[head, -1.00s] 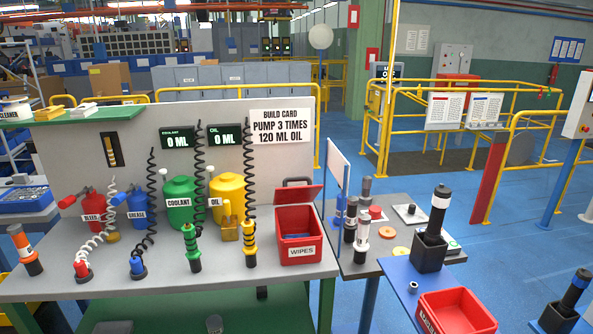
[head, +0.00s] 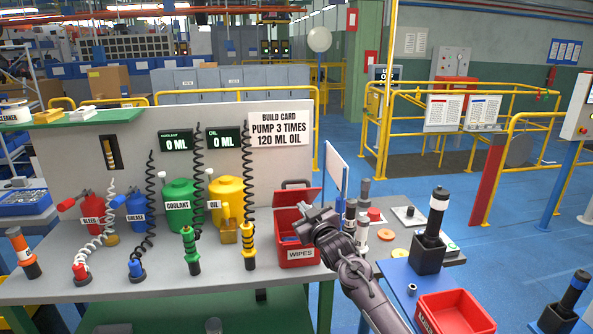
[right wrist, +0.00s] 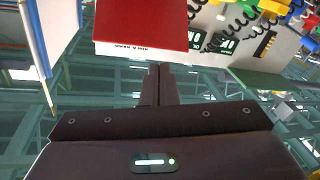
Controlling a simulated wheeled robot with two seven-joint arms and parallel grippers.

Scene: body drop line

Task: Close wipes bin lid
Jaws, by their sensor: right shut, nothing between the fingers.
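In the right wrist view the shut fingers (right wrist: 160,70) point at a red panel (right wrist: 155,22), which looks like the lid. My left gripper is out of view.
The build card (head: 280,128) hangs behind.

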